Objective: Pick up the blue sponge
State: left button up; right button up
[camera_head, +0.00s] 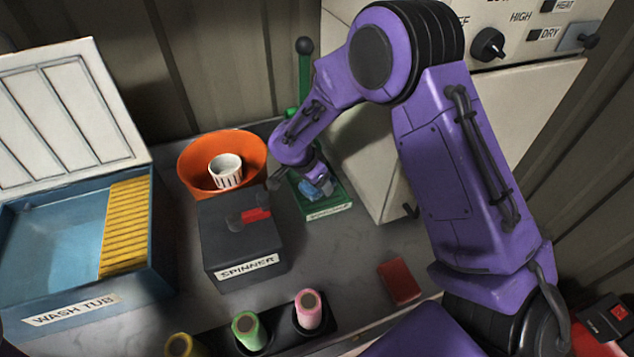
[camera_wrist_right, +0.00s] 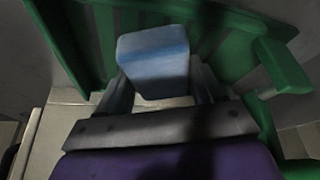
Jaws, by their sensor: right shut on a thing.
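The blue sponge (camera_head: 309,191) is at the green press stand beside the spinner in the head view. It shows as a light blue block in the right wrist view (camera_wrist_right: 153,58). My right gripper (camera_head: 321,188) is shut on the sponge, with a finger on each side of it in the wrist view (camera_wrist_right: 158,95). The sponge is over the green stand (camera_head: 328,208); whether it touches the base I cannot tell. The gripper hides part of the sponge in the head view. My left gripper is not in view.
The black spinner (camera_head: 240,245) and orange bowl (camera_head: 193,172) with a white cup (camera_head: 225,168) stand left of the stand. A cream machine (camera_head: 375,150) is close on the right. A blue wash tub (camera_head: 70,300), red block (camera_head: 399,281) and rack of rolls (camera_head: 275,345) are nearer.

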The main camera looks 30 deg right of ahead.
notch_tip(320, 180, up, 3)
jog(key=shift+w+r+b, duration=0.1)
jog(key=shift+b, duration=0.2)
jog(key=s+a+r+p, duration=0.3)
jog(key=s+r, duration=0.7)
jog(key=s, duration=0.4)
jog(key=shift+a+p, duration=0.15)
jog(key=shift+p, duration=0.55)
jog(key=shift+w, duration=0.1)
jog(key=o, duration=0.4)
jog(key=shift+c, duration=1.2)
